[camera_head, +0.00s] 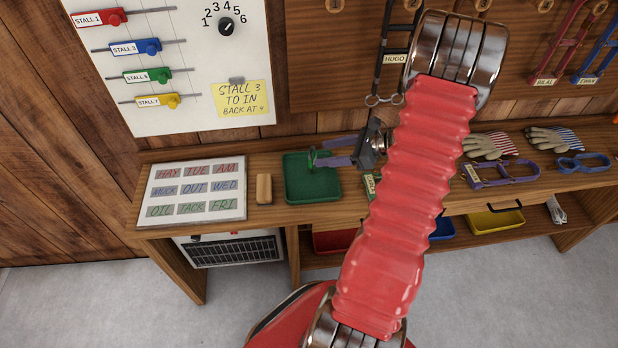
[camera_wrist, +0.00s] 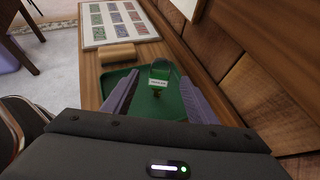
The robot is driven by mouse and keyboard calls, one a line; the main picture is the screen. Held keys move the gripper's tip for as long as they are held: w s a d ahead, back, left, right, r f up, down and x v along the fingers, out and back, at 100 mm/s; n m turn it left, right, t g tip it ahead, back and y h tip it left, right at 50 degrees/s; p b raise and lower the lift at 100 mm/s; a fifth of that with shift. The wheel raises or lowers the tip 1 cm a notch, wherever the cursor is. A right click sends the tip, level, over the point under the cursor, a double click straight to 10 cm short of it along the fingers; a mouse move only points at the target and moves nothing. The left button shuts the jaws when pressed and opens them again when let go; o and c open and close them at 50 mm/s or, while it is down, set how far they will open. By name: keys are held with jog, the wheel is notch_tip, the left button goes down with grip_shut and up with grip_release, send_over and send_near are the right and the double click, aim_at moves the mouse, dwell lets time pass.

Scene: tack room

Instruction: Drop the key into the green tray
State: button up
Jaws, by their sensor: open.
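The green tray (camera_head: 298,192) sits on the bench, right of the wooden block. In the wrist view the green tray (camera_wrist: 112,80) lies below my fingers. My gripper (camera_head: 316,154) is over the tray, its two purple fingers apart. In the wrist view my gripper (camera_wrist: 160,78) has a finger on each side of the key (camera_wrist: 158,83), with gaps between. In the head view the key (camera_head: 312,158) shows small between the fingertips. I cannot tell whether it touches the tray floor.
A wooden block (camera_head: 264,188) and a word board (camera_head: 193,191) lie left of the tray. Gloves (camera_head: 487,146) and a purple halter-like item (camera_head: 500,176) lie to the right. The wooden wall stands close behind the bench. A small green-labelled item (camera_head: 370,186) is partly hidden by my arm.

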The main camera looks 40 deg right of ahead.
jog(key=v, duration=0.8)
jog(key=shift+f, duration=0.1)
dwell(0.7)
jog(key=s+a+n+g, duration=0.6)
jog(key=a+n+g, duration=0.1)
jog(key=a+n, duration=0.3)
jog(key=a+r+n+h, duration=0.2)
jog(key=a+r+n, duration=0.4)
jog(key=a, duration=0.3)
jog(key=a+r+n+t+h, duration=0.1)
jog(key=a+r+n+h, duration=0.1)
jog(key=a+r+n, duration=0.4)
jog(key=a+r+n+t+h, duration=0.1)
jog(key=a+r+n+h, duration=0.1)
jog(key=a+r+n, duration=0.5)
jog(key=a+n, duration=0.1)
jog(key=a, duration=0.4)
jog(key=shift+a, duration=0.35)
